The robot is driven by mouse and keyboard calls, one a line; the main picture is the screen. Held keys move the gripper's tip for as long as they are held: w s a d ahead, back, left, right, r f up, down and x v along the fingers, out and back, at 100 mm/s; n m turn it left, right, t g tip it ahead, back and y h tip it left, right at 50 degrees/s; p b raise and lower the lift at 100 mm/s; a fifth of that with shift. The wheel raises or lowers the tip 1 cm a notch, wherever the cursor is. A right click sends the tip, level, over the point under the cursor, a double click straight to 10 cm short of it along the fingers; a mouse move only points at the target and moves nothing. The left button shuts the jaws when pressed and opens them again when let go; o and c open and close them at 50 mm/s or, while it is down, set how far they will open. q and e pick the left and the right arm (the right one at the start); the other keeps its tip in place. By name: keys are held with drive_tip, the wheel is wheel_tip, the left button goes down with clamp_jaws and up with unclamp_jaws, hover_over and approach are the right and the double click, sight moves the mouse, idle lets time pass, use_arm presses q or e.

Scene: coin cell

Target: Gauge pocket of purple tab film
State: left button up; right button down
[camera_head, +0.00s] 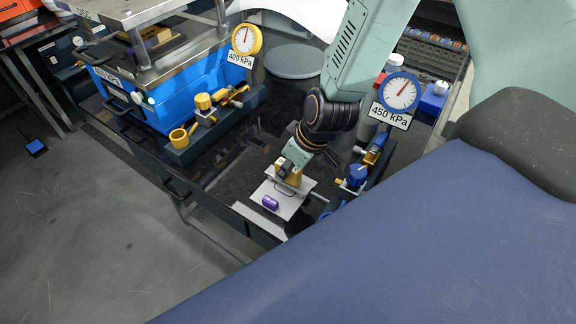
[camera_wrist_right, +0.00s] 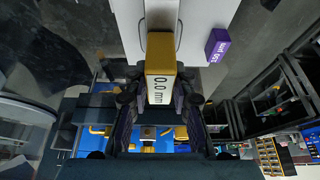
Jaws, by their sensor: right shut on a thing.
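My right gripper (camera_head: 288,170) is shut on a yellow gauge (camera_wrist_right: 160,56), whose white face reads "0.0 mm" in the right wrist view. The gauge is over or at a pale plate (camera_head: 287,208); contact with the plate cannot be told. A small purple block (camera_head: 270,202), perhaps the tab film, lies on this plate, apart from the gripper. It also shows in the right wrist view (camera_wrist_right: 217,45), with pale lettering too small to read surely. No pocket in it can be made out. My left gripper is not in view.
A dial marked 400 kPa (camera_head: 246,40) stands by a blue press (camera_head: 165,92) with yellow fittings (camera_head: 207,103). A dial marked 450 kPa (camera_head: 399,92) stands at the right above blue fittings (camera_head: 355,176). Dark bench top (camera_head: 235,165) is clear left of the plate.

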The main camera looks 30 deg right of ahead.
drive_tip(key=shift+w+a, duration=0.1)
drive_tip(key=c, duration=1.1)
unclamp_jaws()
drive_tip(key=shift+o, duration=0.2)
drive_tip(key=shift+r+p, duration=3.55)
drive_tip(key=shift+p, duration=0.3)
drive_tip(key=shift+f, duration=0.1)
